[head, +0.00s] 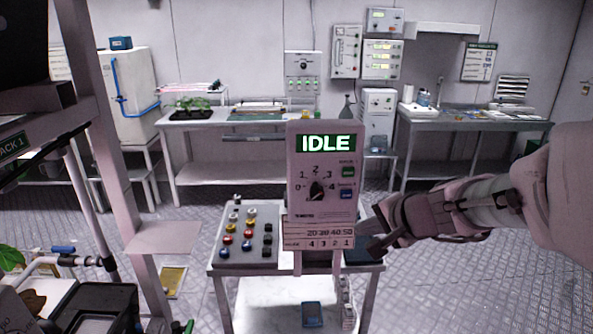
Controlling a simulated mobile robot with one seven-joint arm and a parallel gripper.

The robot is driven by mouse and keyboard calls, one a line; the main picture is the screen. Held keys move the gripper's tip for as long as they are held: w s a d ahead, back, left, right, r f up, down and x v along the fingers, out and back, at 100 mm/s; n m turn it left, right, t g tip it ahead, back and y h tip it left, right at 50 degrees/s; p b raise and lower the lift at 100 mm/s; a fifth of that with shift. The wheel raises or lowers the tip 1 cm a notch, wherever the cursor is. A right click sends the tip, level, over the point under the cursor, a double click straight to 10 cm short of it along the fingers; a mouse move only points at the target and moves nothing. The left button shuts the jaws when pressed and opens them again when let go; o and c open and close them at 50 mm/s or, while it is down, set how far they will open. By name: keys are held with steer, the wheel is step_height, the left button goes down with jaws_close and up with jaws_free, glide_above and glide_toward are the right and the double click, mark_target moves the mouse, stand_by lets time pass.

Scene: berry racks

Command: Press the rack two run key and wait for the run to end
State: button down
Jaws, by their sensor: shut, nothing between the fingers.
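A pale control panel (322,180) stands upright on the small table in the middle of the head view. Its green-lit display (326,143) reads IDLE. Below it is a black rotary knob (317,190) among the numbers 0 to 4. A green key (348,171) and a blue key (347,194) sit on its right side; their small labels are too blurred to read. My gripper (366,238) reaches in from the right, shut and empty, low beside the panel's right edge. Its tips appear apart from both keys, though depth is hard to judge.
A rack frame marked RACK 1 (88,120) stands close on the left. Benches (235,118) line the back wall. Open floor (460,270) lies to the right.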

steer(key=shift+w+a+r, duration=0.1)
steer(key=shift+w, duration=0.05)
stand_by(0.3)
steer(key=p, duration=0.2)
glide_toward(342, 201)
step_height(342, 201, down, 3)
steer(key=a, duration=0.1)
steer(key=shift+w+a, duration=0.2)
steer(key=shift+w, duration=0.7)
steer(key=shift+w, duration=0.1)
stand_by(1.0)
steer(key=shift+w, duration=0.3)
steer(key=shift+w, duration=0.5)
stand_by(0.7)
steer(key=shift+s, duration=0.1)
steer(key=shift+s+b, duration=0.45)
steer(key=shift+s, duration=0.35)
